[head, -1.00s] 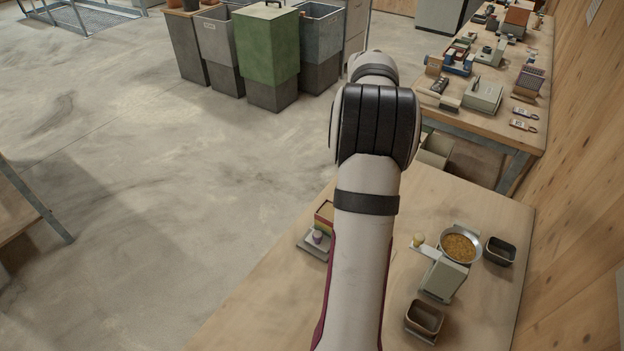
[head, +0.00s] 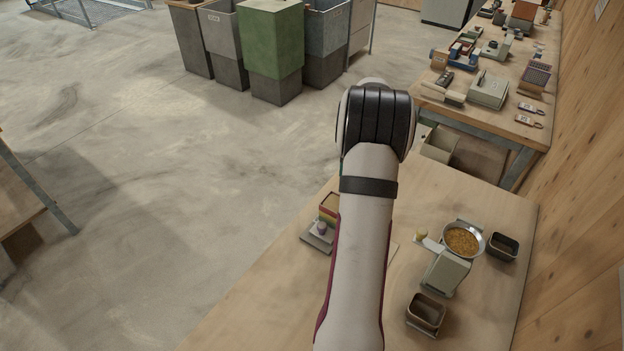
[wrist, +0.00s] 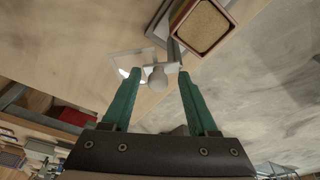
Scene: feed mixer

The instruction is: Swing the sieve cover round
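In the wrist view my gripper (wrist: 156,82) is open, its two green fingers spread. A pale round knob (wrist: 157,78) appears between the fingertips; I cannot tell whether they touch it. The knob is by a light grey bracket and a pale, square, plate-like piece (wrist: 122,62), which may be the sieve cover. Beside it is a red-sided box with a tan top (wrist: 202,24). In the head view my arm hides the gripper and most of this spot. A striped box (head: 329,205) and a pale purple knob (head: 320,228) show left of the arm.
Right of my arm stands a grey device with a grain-filled pan (head: 462,241) and a yellow-knobbed lever (head: 421,234). Dark bins stand beside (head: 503,246) and in front (head: 426,312) of it. A cluttered second bench (head: 490,90) is behind. Bare tabletop (head: 260,300) lies at front left.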

